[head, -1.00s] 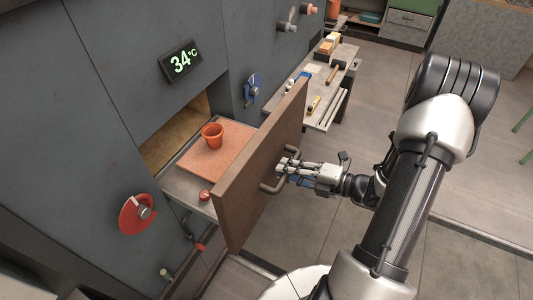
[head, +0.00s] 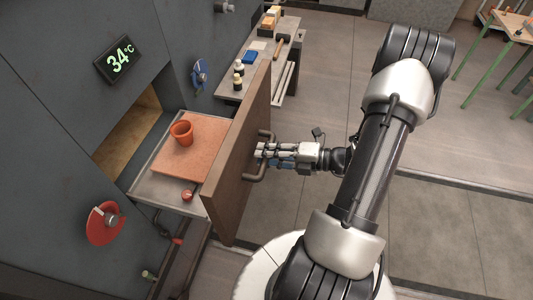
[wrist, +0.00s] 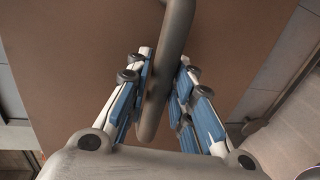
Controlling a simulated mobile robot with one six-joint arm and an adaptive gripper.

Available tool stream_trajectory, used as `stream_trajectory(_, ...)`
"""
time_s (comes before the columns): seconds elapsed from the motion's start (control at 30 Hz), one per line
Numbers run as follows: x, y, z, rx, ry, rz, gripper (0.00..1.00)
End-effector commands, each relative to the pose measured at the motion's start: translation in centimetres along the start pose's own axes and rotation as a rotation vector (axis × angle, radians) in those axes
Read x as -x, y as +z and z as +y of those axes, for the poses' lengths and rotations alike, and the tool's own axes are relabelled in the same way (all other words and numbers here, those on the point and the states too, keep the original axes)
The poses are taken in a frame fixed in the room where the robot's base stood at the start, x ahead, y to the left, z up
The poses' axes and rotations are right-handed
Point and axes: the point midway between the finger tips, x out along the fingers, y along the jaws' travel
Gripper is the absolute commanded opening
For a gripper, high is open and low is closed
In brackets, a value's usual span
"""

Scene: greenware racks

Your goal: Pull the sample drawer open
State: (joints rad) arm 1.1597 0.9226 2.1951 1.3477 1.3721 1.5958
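The sample drawer's brown front panel (head: 232,185) stands out from the grey furnace wall, with a tray (head: 146,190) behind it. On the tray are an orange slab (head: 205,140), a terracotta pot (head: 181,133) upright on it, and a small red object (head: 187,195). The drawer is partly out. My gripper (head: 263,152) is at the metal bar handle (head: 254,178) on the panel's outer face. In the wrist view the handle (wrist: 178,25) runs between my gripper's (wrist: 163,75) blue-and-white fingers, which are closed in on both sides of it.
A temperature display (head: 120,58) reads 34 °C above the opening (head: 128,140). A bench (head: 236,88) with bottles stands behind the drawer.

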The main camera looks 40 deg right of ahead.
Motion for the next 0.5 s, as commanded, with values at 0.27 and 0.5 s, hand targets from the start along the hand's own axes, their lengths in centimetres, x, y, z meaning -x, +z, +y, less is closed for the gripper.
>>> stream_trajectory(0.27,-0.02,0.01,0.0,0.0,0.0,0.0,0.38)
stream_trajectory(0.5,0.07,0.03,-0.01,0.0,0.0,-0.001,0.38)
